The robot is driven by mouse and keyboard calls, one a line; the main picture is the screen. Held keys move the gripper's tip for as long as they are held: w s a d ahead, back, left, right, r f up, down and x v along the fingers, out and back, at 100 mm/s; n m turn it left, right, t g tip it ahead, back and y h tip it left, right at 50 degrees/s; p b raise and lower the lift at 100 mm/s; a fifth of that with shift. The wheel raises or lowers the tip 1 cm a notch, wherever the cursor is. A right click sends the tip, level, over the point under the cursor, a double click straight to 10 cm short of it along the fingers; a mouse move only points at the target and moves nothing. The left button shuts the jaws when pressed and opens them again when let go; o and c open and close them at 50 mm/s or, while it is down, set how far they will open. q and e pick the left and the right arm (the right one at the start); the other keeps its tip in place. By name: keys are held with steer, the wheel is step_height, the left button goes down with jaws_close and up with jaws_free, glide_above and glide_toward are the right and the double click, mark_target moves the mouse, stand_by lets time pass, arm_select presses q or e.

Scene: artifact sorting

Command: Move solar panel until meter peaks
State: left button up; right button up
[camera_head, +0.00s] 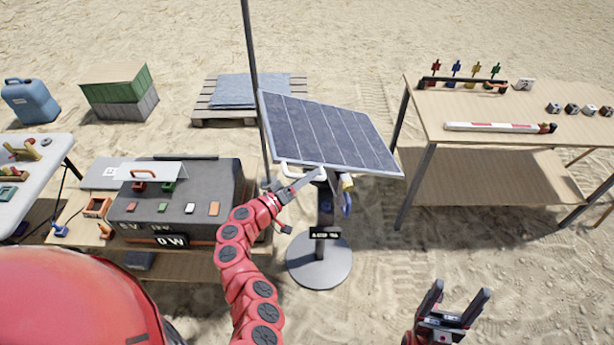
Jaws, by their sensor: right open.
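The solar panel (325,132) is dark blue with a pale frame, tilted on a stand with a round grey base (320,262). A white handle (290,169) runs along its near edge. My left gripper (318,175) reaches up to this edge with its fingers at the handle; whether they are closed around it is unclear. The meter is a dark console (185,188) left of the panel, with a display (172,241) that seems to read 0 W. My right gripper (462,298) is open and empty at the lower right, apart from the panel.
A wooden table (520,105) with coloured pieces and a red-white bar stands at right. A dark pole (255,80) rises beside the panel's left edge. A pallet (225,115), green-grey crates (120,95) and blue jerrycan (30,102) lie behind. Sand right of the stand is clear.

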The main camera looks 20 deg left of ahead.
arm_select(q)
jaws_close()
stand_by(1.2)
